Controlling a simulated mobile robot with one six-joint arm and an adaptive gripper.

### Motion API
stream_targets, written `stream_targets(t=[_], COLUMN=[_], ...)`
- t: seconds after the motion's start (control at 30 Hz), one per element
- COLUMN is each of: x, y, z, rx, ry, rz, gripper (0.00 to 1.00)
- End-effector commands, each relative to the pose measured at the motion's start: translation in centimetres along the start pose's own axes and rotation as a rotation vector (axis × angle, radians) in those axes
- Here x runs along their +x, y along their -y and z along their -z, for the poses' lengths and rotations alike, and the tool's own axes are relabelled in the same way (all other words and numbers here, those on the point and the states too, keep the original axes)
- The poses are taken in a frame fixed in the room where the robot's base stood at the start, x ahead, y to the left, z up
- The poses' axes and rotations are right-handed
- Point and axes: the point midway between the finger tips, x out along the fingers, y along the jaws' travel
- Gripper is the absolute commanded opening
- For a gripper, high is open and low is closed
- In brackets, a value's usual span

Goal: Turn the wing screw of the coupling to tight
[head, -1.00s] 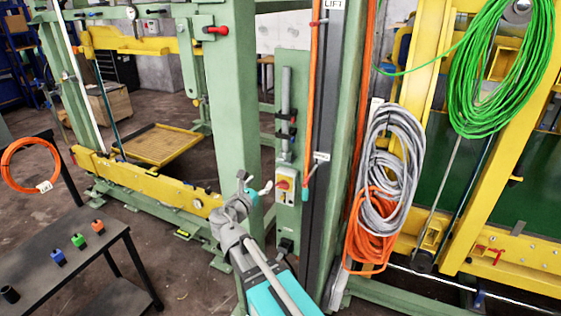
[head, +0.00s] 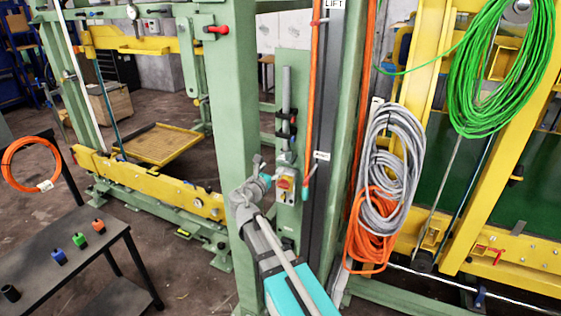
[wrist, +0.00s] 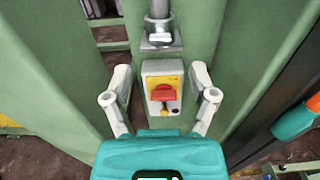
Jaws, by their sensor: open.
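My gripper (head: 265,178) is open and empty, in front of the narrow green panel. In the wrist view its fingers (wrist: 162,78) stand either side of a pale switch box (wrist: 149,70) with a yellow plate and red knob (wrist: 163,92). I cannot tell whether the fingers touch the box. The box also shows in the head view (head: 287,184), partly behind the gripper. Above it, a vertical grey tube (head: 286,90) with dark clamps runs down the panel; its lower end and grey bracket (wrist: 160,42) show in the wrist view. I cannot clearly make out a wing screw.
A green post (head: 232,90) stands close left of my arm. A dark rail (head: 325,110) and orange hose (head: 311,90) with a teal end (wrist: 293,124) are close right. Grey and orange cable coils (head: 385,170) hang farther right. A dark table (head: 90,265) stands at left.

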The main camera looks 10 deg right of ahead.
Motion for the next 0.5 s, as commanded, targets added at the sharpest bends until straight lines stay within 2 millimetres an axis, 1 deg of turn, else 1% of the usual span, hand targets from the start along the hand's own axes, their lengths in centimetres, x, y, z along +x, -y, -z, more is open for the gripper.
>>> stream_targets(t=[0.03, 0.2, 0.33, 0.5], x=[1.1, 3.5, 4.8, 5.8], y=[-0.1, 0.0, 0.0, 0.1], z=[0.0, 0.0, 0.0, 0.0], rx=[0.000, 0.000, 0.000, 0.000], ry=[0.000, 0.000, 0.000, 0.000], rz=[0.002, 0.002, 0.002, 0.001], gripper=[0.74, 0.74, 0.74, 0.74])
